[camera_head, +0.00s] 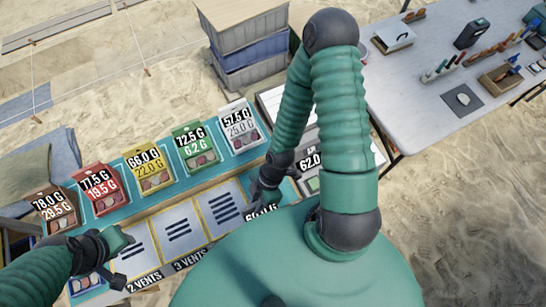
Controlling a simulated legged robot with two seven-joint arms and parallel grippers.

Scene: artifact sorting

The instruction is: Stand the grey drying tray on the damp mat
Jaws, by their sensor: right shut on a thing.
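My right gripper (266,188) is shut at the right end of the sorting table, just right of the row of grey slotted panels. What it holds is mostly hidden by the fingers, and I cannot tell whether it is the grey drying tray. My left gripper (108,262) hangs over the table's near left corner, beside the leftmost grey panel (138,260); its jaw opening is unclear. A small dark grey mat (449,99) with a pale stone on it lies on the white side table. I cannot tell whether it is the damp mat.
Several coloured bins with weight labels, such as the green bin (196,158) and red bin (108,196), line the table's back. Stacked crates (245,85) stand behind. The white table (410,85) at the right holds tools. My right arm hides part of the middle.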

